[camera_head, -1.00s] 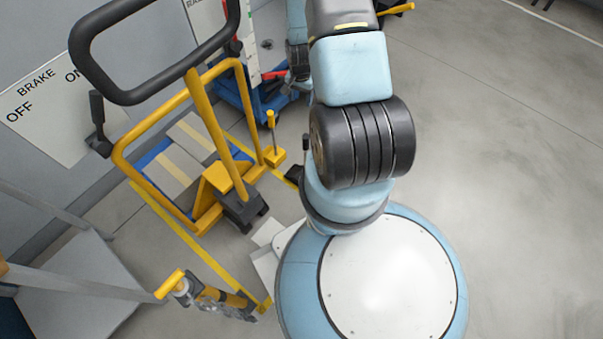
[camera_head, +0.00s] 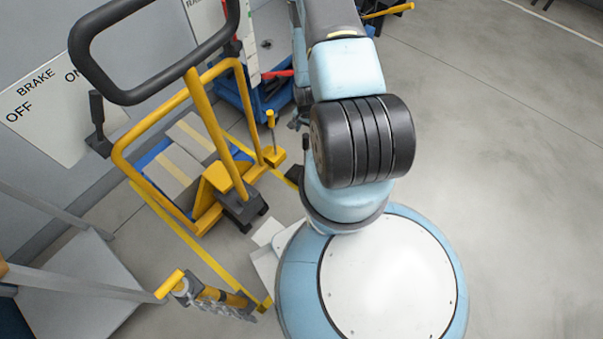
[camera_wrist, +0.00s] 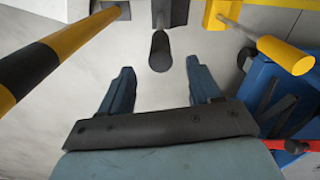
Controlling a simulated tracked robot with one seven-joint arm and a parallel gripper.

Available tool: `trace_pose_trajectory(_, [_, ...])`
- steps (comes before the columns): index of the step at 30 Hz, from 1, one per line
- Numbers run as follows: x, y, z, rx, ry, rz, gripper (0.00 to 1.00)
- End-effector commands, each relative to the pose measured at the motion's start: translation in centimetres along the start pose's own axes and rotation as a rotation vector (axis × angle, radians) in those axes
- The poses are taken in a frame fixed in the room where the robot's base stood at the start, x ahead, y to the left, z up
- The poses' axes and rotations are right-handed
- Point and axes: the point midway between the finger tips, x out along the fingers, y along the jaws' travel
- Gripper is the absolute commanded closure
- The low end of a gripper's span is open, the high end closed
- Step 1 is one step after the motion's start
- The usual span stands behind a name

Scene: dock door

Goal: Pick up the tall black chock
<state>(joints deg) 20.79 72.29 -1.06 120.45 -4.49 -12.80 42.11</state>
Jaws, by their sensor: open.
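In the wrist view, the tall black chock (camera_wrist: 160,52) appears as a dark rounded upright post with a grey-black block behind it at the top edge. My gripper (camera_wrist: 160,65) is open, its two blue fingers spread to the left and right. The post's near end lies in the gap between the fingertips, with space on both sides. No contact shows, and the depth between them is unclear. In the head view my arm hides most of this spot; a small dark part (camera_head: 293,173) beside the arm may be the chock.
A yellow chock with an upright handle (camera_head: 271,130) stands close by; its handle also shows in the wrist view (camera_wrist: 285,53). A yellow-black striped bar (camera_wrist: 40,62) crosses the wrist view's left. A yellow cart frame (camera_head: 205,130) stands left. Floor at right is clear.

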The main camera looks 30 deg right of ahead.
Motion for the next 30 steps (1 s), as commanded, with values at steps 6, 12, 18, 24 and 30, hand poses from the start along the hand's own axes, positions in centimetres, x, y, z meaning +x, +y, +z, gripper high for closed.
trace_pose_trajectory(6, [1.6,0.0,0.0,-0.001,0.0,0.0,0.37])
trace_pose_trajectory(12, [2.8,0.0,0.1,-0.001,-0.002,0.001,0.37])
trace_pose_trajectory(18, [5.3,-0.1,0.1,-0.001,-0.001,0.001,0.37])
trace_pose_trajectory(24, [6.7,-0.1,0.1,-0.001,-0.001,0.0,0.37])
trace_pose_trajectory(30, [6.8,-0.1,0.1,-0.001,-0.001,0.0,0.37])
